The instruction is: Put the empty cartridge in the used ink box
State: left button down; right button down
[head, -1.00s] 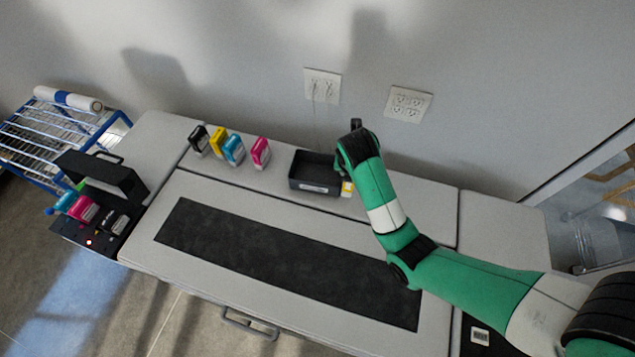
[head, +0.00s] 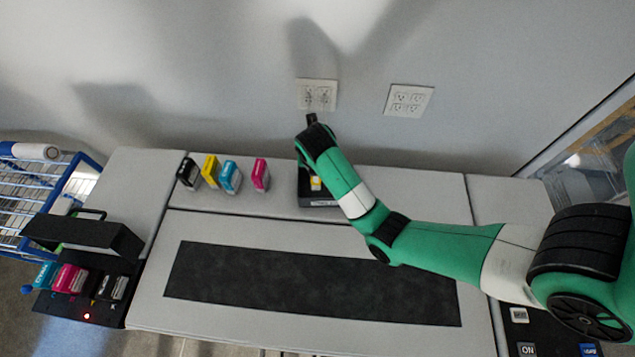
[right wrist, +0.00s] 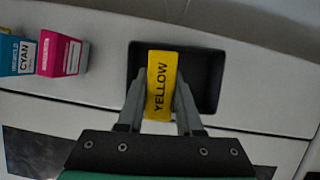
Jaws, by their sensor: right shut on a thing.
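My right gripper (right wrist: 158,105) is shut on a yellow cartridge (right wrist: 161,80) marked YELLOW, one finger on each side of it. The cartridge is over a black open-topped box (right wrist: 210,78), seen from above. In the head view, a bit of the yellow cartridge (head: 316,184) shows beside my right arm, against the black box (head: 318,202) on the back ledge. My wrist covers most of that box and the fingertips there. I cannot tell whether the cartridge touches the box floor. My left gripper is out of view.
Black, yellow, cyan and magenta cartridges (head: 230,176) stand left of the box. A black printer unit (head: 85,235) with its lid raised holds several cartridges at the left, with a red light. The dark mat (head: 300,285) is clear. Wall sockets (head: 317,94) are behind.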

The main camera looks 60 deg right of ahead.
jog(key=shift+f+b, duration=0.3)
jog(key=shift+f, duration=2.75)
jog(key=shift+f, duration=0.2)
jog(key=c, duration=0.6)
grip_release()
jog(key=shift+o, duration=0.2)
